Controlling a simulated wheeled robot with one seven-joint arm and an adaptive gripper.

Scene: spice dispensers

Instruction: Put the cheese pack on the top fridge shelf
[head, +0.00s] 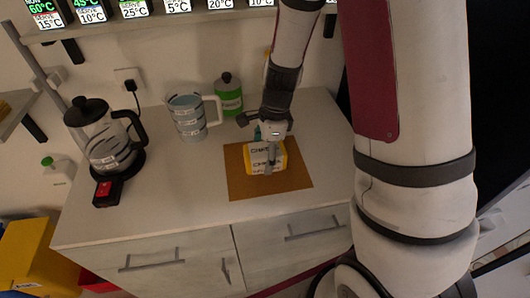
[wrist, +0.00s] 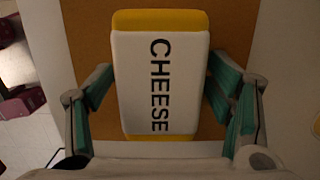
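The cheese pack (head: 256,160) is a white and yellow block lettered "CHEESE". It lies on a brown mat (head: 237,183) on the counter. In the wrist view the cheese pack (wrist: 160,75) sits between the two teal-padded fingers of my gripper (wrist: 165,100). A gap shows on each side of the pack, and the fingers are spread apart. In the head view my gripper (head: 268,140) is pointed down over the pack and partly hides it. No fridge shelf can be made out for certain.
A kettle (head: 108,150) stands at the left of the counter, with a striped measuring jug (head: 190,122) and a green bottle (head: 229,98) at the back. A shelf of lit temperature displays (head: 135,8) runs along the wall above.

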